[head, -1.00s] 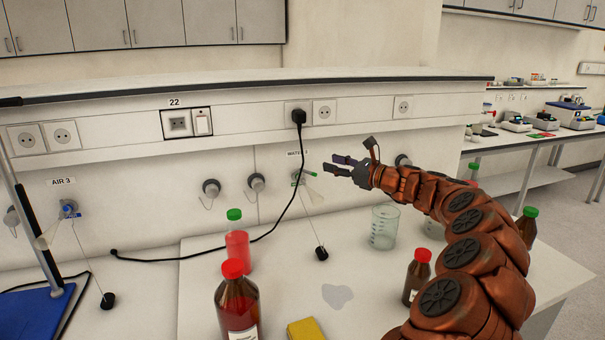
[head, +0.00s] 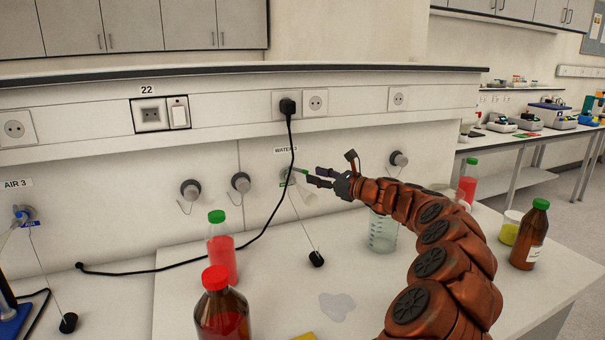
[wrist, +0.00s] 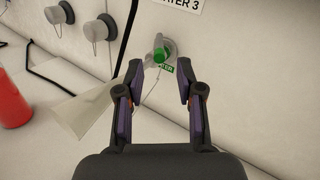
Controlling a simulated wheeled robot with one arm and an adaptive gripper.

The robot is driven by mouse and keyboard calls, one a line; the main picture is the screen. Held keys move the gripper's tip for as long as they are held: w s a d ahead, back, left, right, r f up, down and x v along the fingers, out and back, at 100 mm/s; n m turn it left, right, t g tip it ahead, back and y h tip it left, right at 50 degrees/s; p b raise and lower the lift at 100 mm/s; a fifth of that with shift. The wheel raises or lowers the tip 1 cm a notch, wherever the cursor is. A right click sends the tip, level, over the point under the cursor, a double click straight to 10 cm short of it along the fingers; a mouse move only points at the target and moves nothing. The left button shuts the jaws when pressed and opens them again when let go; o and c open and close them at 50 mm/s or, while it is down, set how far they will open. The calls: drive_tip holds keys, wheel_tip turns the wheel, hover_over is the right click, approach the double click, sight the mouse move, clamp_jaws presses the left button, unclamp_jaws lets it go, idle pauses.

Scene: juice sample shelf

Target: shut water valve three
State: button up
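The water valve three (head: 287,176) is on the white wall panel under the WATER 3 label (head: 286,150). My gripper (head: 314,177) is just right of the valve. In the wrist view my gripper (wrist: 160,72) is open and empty, with the green handle lined up between and just beyond its fingertips. Contact cannot be told.
A black cable (head: 247,245) hangs from a socket close left of the valve. Bottles with red liquid (head: 222,255), a brown red-capped bottle (head: 222,312) and a beaker (head: 382,232) stand on the bench below. A puddle (head: 337,305) lies on the bench.

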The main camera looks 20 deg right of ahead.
sight(302, 171)
drive_tip(key=shift+p+x, duration=0.5)
drive_tip(key=shift+x, duration=2.45)
drive_tip(key=shift+r, duration=0.1)
clamp_jaws()
drive_tip(key=shift+a, duration=0.1)
